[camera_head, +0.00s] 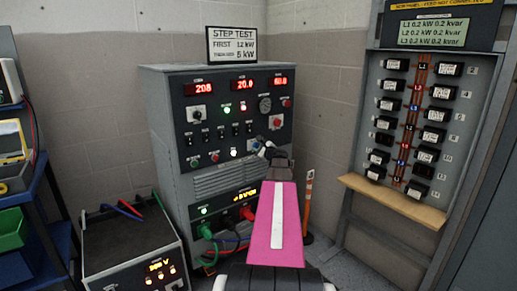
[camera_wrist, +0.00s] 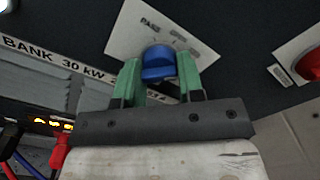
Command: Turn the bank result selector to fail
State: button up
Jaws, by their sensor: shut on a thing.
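The bank result selector is a blue knob (camera_wrist: 157,64) on a pale label plate (camera_wrist: 125,32) in the wrist view. The plate carries the word PASS at its upper left; the other lettering is too blurred to read. My gripper (camera_wrist: 160,75) has its two green fingers on either side of the knob, shut on it. In the head view my gripper (camera_head: 262,147) reaches the lower right of the grey load bank's panel (camera_head: 228,125). There the knob is mostly hidden by my gripper.
A red button (camera_wrist: 310,64) sits right of the knob. Red and green cables (camera_head: 208,247) hang at the cabinet's base. A breaker panel (camera_head: 415,125) with a wooden ledge (camera_head: 392,200) stands at right. A dark-topped unit (camera_head: 130,245) stands at lower left, beside a blue cart (camera_head: 45,215).

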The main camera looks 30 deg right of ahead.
jog(key=o, duration=0.9)
jog(key=s, duration=1.1)
jog(key=shift+d, duration=0.45)
jog(key=shift+w, duration=0.1)
jog(key=a+f+n+g+y, duration=0.3)
jog(key=a+f+n+g, duration=0.3)
jog(key=a, duration=0.8)
jog(key=a+f+n+g+y, duration=0.25)
jog(key=a+f+n, duration=0.5)
jog(key=a, duration=0.75)
jog(key=s+a+f+n+g+h, duration=0.3)
jog(key=s+a+f+n+g, duration=0.1)
jog(key=s+a+f+n, duration=0.1)
jog(key=s+a+f+n+g+h, duration=0.3)
jog(key=s+a+f+n+g, duration=0.2)
jog(key=s+a, duration=0.4)
jog(key=a+f+n, duration=0.1)
jog(key=a+n, duration=0.1)
jog(key=shift+s+a+f+n+h, duration=0.2)
jog(key=shift+f+n+h, duration=0.1)
jog(key=shift+n+h, duration=0.05)
